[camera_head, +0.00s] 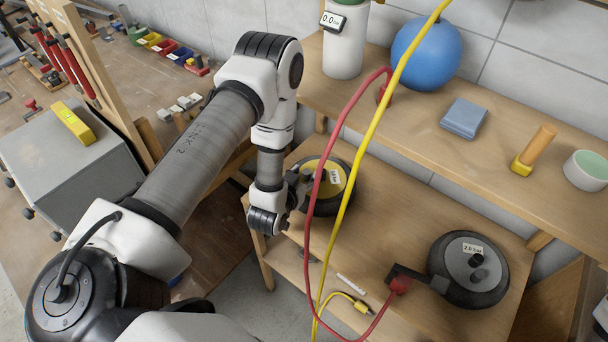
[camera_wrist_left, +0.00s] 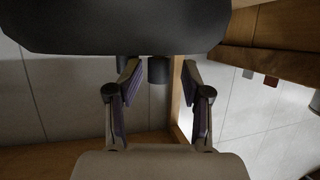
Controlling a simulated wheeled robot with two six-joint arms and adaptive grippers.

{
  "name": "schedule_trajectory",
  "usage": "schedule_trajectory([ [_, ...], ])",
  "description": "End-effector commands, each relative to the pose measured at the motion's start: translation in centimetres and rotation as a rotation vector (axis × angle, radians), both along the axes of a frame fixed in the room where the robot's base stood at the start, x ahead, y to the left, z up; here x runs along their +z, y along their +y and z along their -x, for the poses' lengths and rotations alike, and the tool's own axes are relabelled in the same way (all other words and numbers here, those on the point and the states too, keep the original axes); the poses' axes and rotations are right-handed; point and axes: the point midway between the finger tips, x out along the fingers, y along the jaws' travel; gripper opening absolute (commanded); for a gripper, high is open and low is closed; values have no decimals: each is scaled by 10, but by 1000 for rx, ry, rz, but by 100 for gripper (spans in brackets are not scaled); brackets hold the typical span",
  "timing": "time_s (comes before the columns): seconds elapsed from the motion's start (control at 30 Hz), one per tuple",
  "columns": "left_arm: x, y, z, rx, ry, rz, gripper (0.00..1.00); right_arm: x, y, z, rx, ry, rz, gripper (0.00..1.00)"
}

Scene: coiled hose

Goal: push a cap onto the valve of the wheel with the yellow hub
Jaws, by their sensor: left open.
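The wheel with the yellow hub (camera_head: 331,170) lies flat on the lower bench, with a labelled hub and a black tyre. My left gripper (camera_head: 306,184) is at the left side of its hub, partly hidden by the red hose. In the left wrist view, which looks upside down, the open fingers (camera_wrist_left: 160,95) reach toward the dark tyre (camera_wrist_left: 130,30). Two dark stubs (camera_wrist_left: 158,69) stand on it, one partly behind a finger; I cannot tell which is the valve or a cap. Nothing is seen gripped.
A red hose (camera_head: 311,225) and a yellow hose (camera_head: 352,190) hang across the view, close to the gripper. A second wheel with a grey hub (camera_head: 466,272) lies at the right. The upper shelf (camera_head: 400,118) runs behind, with a blue ball (camera_head: 426,53).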

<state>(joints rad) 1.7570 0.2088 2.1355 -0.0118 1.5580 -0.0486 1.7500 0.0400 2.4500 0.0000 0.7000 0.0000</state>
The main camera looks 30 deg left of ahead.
Motion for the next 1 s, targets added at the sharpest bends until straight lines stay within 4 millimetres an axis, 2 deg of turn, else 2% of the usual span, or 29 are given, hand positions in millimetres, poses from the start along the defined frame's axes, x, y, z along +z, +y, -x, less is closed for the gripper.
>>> schedule_trajectory([
  [0.13,2,-1,2,-1,-1,0,49,0,0,0,0,0,0,50],
  [0.23,6,-2,13,-1,1,1,49,0,0,0,0,0,0,50],
  [0.5,30,-13,75,0,6,1,49,0,0,0,0,0,0,50],
  [0.67,42,-18,102,-1,4,1,49,0,0,0,0,0,0,50],
  [0.8,46,-19,110,0,1,0,49,0,0,0,0,0,0,50],
  [1.0,46,-19,109,0,0,0,49,0,0,0,0,0,0,50],
])
